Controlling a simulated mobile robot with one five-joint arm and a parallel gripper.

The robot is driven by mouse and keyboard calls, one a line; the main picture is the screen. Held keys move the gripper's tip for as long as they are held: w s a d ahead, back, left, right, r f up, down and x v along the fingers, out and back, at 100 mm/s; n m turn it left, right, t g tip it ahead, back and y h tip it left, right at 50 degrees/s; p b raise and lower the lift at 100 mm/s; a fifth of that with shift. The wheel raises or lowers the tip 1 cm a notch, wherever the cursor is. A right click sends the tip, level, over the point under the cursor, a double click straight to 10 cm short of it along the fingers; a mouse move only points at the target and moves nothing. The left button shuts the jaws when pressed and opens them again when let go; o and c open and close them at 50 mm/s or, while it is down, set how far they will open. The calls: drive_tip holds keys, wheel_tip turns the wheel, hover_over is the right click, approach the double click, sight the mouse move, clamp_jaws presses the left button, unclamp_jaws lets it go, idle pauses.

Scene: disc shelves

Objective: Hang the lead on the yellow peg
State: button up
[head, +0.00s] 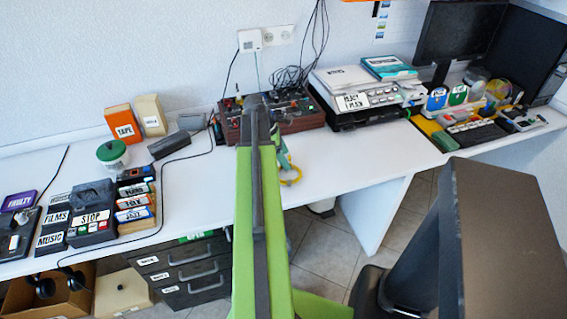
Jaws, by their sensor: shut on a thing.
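My green and dark arm reaches up the middle of the head view and hides much of what is behind it. My gripper (283,158) shows only in part, just right of the arm, over the front part of the white desk. It is shut. A small yellow loop (291,181) hangs at its lower end; it looks like part of the lead, and the rest of it is hidden behind the arm. I cannot make out a yellow peg for certain.
A brown control box (300,118) stands at the back, with black cables (289,77) near it. A white device (358,90) and monitor (459,33) stand right. Labelled boxes (93,215) stand left. The white desk (335,157) is clear right of the arm. A large dark object (505,235) fills the lower right.

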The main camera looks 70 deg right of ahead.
drive_tip(key=shift+f, duration=0.35)
drive_tip(key=o, duration=1.4)
drive_tip(key=p+v, duration=1.6)
drive_tip(key=v, duration=0.1)
drive_tip(key=shift+w+d+r, duration=0.2)
drive_tip(key=shift+w+d, duration=0.05)
drive_tip(key=shift+w, duration=0.05)
